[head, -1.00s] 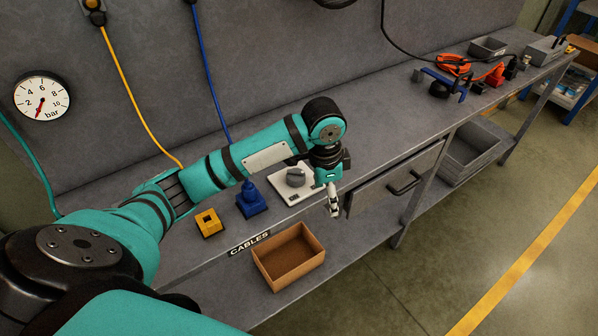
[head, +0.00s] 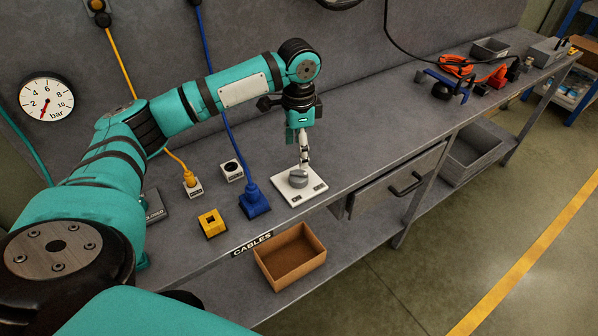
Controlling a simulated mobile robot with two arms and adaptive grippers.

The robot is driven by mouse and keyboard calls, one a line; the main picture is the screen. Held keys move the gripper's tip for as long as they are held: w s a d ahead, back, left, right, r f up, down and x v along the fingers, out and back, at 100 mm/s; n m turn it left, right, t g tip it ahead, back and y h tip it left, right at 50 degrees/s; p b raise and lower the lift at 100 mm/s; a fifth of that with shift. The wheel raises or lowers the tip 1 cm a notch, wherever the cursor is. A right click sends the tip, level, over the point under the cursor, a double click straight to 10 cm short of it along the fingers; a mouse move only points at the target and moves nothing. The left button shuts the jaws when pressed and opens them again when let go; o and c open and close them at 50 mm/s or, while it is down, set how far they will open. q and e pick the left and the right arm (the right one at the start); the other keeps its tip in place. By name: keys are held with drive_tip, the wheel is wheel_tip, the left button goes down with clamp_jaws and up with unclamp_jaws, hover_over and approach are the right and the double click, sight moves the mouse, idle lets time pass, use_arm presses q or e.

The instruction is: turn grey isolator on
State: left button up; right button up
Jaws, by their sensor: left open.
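The grey isolator is a round grey knob (head: 298,179) on a white square base plate (head: 313,193) near the front edge of the workbench. My left gripper (head: 303,167) points down right at the knob, over its far side. It is open, but its fingers look narrow from here. I cannot tell whether they touch the knob. The knob's exact pointing direction is hard to read. My right gripper is not in view.
A blue plug block (head: 254,203), a yellow socket block (head: 211,223) and a white socket (head: 231,170) stand left of the isolator. A cardboard box (head: 290,257) sits below the front edge. Tools and an orange cable (head: 456,66) lie at the far right.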

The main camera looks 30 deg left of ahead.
sight(299, 173)
use_arm(q)
wheel_tip(299, 173, down, 8)
drive_tip(key=shift+p, duration=0.45)
drive_tip(key=shift+f, duration=0.65)
